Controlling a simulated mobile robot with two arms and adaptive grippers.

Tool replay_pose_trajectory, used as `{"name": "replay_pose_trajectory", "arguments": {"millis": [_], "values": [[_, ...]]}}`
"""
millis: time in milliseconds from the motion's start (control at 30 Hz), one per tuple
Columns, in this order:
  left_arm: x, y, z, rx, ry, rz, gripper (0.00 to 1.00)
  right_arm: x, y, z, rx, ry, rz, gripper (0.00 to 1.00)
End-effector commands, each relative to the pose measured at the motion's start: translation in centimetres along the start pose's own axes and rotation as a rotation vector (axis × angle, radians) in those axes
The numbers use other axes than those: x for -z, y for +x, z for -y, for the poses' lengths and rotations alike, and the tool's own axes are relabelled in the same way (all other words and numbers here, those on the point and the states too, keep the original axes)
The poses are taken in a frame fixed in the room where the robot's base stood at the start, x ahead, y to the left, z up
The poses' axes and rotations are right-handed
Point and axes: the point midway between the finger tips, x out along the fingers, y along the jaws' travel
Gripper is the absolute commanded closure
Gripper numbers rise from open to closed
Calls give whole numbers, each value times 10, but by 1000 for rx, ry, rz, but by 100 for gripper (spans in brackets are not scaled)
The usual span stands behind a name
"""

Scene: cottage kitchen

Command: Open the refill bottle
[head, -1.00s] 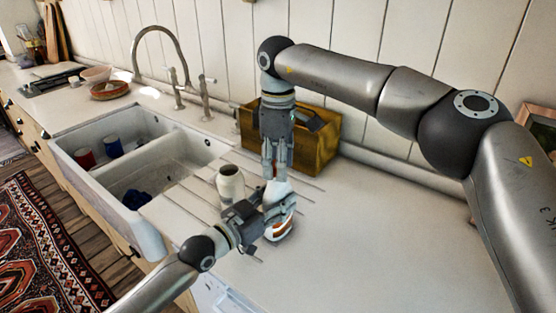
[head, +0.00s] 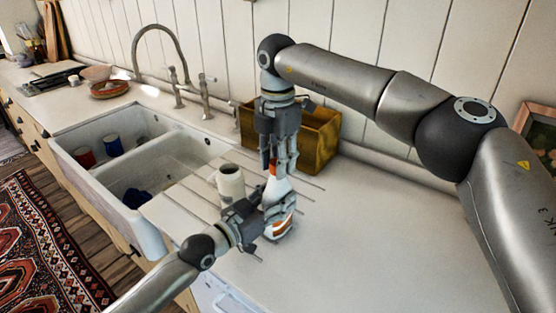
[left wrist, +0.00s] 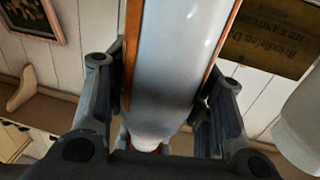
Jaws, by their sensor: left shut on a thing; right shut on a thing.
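The refill bottle (head: 278,188) is white with orange bands and stands upright on the counter by the sink's drainboard. My left gripper (head: 274,208) is shut around its body from the left. In the left wrist view the bottle (left wrist: 180,60) fills the space between the fingers of my left gripper (left wrist: 165,105). My right gripper (head: 279,167) points straight down over the bottle top and is shut on the orange-red cap (head: 272,168). The fingers partly hide the cap. I cannot tell whether the cap is loose from the neck.
A cream jar (head: 231,183) stands close left of the bottle. A wooden box (head: 318,143) is behind my right gripper. The white double sink (head: 160,157) holds cups and a dark blue item. The counter to the right (head: 370,235) is clear.

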Motion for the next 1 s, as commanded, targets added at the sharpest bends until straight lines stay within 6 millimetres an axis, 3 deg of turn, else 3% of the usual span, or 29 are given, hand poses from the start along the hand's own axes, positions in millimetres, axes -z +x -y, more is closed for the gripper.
{"name": "replay_pose_trajectory", "arguments": {"millis": [1000], "values": [[0, 0, -2, -2, 2, 0, 100, 1, -2, -1, -1, -1808, 2, 97]]}}
